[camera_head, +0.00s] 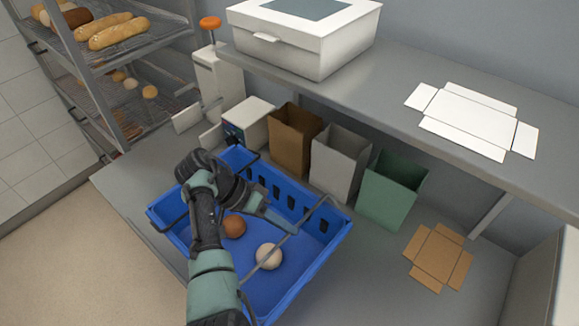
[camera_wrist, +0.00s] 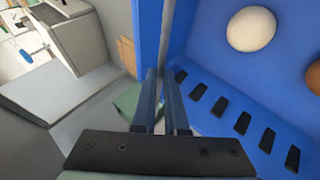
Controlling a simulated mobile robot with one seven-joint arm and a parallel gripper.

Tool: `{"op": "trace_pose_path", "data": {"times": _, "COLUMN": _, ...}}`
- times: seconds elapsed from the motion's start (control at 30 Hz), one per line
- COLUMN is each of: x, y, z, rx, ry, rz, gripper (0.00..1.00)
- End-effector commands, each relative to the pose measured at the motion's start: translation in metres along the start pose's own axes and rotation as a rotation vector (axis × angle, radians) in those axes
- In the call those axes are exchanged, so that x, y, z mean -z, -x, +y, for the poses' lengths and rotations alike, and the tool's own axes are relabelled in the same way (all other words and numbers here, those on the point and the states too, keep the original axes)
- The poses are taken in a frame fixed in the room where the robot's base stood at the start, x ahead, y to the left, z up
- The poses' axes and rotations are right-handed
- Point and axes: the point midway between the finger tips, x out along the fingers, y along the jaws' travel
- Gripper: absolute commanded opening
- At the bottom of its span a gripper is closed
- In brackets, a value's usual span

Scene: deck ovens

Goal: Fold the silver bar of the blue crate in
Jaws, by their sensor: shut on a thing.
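The blue crate (camera_head: 330,240) stands on the lower counter, and its slotted wall shows in the wrist view (camera_wrist: 215,105). The silver bar (camera_head: 312,212) is a thin rod running slantwise above the right part of the crate's opening. A darker bar (camera_head: 172,219) shows at the crate's left side, partly hidden by my arm. My gripper (camera_head: 294,230) reaches over the crate from the left, and its fingertips meet the silver bar about midway.
A brown bun (camera_head: 234,227) and a pale bun (camera_head: 268,256) lie in the crate. Brown (camera_head: 293,140), white (camera_head: 340,160) and green (camera_head: 392,190) bags stand behind it. A flat cardboard piece (camera_head: 438,256) lies to the right. The upper shelf (camera_head: 390,75) overhangs the back.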

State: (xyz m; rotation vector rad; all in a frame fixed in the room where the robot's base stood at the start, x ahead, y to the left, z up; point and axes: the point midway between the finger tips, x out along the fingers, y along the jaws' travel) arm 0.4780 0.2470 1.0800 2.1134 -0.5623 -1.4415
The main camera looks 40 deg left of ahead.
Motion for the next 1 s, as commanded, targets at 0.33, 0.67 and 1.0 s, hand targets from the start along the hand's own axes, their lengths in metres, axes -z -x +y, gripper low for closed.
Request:
{"op": "trace_pose_path", "data": {"times": 0.33, "x": -0.003, "y": -0.009, "z": -0.023, "rx": -0.209, "ry": 0.085, "rz": -0.003, "gripper": 0.00}}
{"op": "trace_pose_path", "data": {"times": 0.67, "x": -0.004, "y": -0.011, "z": -0.031, "rx": -0.335, "ry": 0.136, "rz": -0.004, "gripper": 0.00}}
{"op": "trace_pose_path", "data": {"times": 1.0, "x": -0.004, "y": -0.009, "z": -0.032, "rx": -0.382, "ry": 0.158, "rz": -0.004, "gripper": 0.00}}
